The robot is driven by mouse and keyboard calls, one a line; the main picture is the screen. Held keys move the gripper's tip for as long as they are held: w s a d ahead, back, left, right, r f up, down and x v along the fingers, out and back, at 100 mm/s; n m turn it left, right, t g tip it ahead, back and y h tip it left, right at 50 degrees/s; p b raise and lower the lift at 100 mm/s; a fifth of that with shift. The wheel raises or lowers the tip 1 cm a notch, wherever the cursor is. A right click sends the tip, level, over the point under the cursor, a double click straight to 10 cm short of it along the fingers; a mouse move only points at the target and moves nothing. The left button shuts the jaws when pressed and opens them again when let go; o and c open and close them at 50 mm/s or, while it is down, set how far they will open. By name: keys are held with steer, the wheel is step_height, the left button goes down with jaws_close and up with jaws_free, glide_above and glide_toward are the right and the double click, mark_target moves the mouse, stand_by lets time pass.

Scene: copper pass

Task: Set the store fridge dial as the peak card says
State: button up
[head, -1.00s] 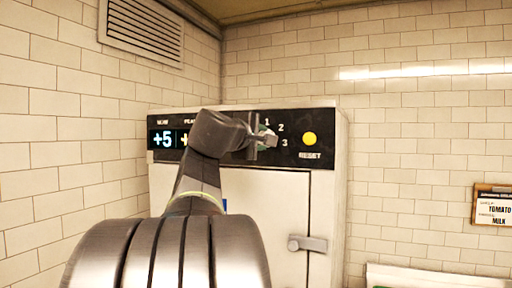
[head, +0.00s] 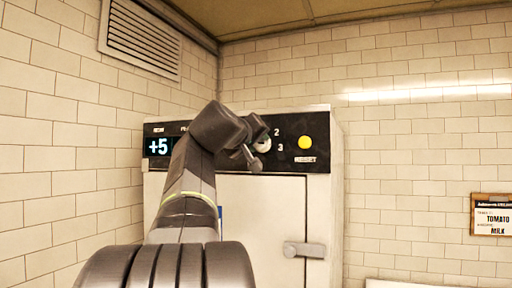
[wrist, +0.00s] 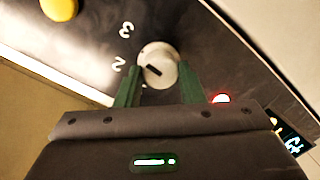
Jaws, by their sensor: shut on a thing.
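The fridge (head: 262,215) stands in the corner, with a black panel on top. Its pale round dial (head: 263,145) is partly behind my gripper (head: 254,154); numerals 2 and 3 show beside it. In the wrist view the dial (wrist: 158,60) sits between the two green fingers of my gripper (wrist: 160,72), which is shut on it. A short dark mark shows on the dial's face; which numeral it points at I cannot tell. The lit display (head: 158,147) reads +5. The display beside it is hidden behind my arm.
A yellow reset button (head: 305,142) is right of the dial. The fridge door handle (head: 304,250) sticks out below. A framed card (head: 492,215) on the right wall reads TOMATO and MILK; its smaller print is unreadable. A vent (head: 140,38) is high on the left wall.

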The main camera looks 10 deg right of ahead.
steer(key=shift+f+m, duration=0.1)
steer(key=shift+m, duration=0.3)
steer(key=o, duration=1)
steer(key=shift+s, duration=0.1)
steer(key=b+v, duration=0.2)
steer(key=v, duration=1.1)
steer(key=shift+s, duration=0.35)
steer(key=shift+w, duration=0.1)
steer(key=p+x, duration=0.1)
steer(key=x, duration=1.2)
steer(key=shift+w+p, duration=0.35)
steer(key=shift+p, duration=0.05)
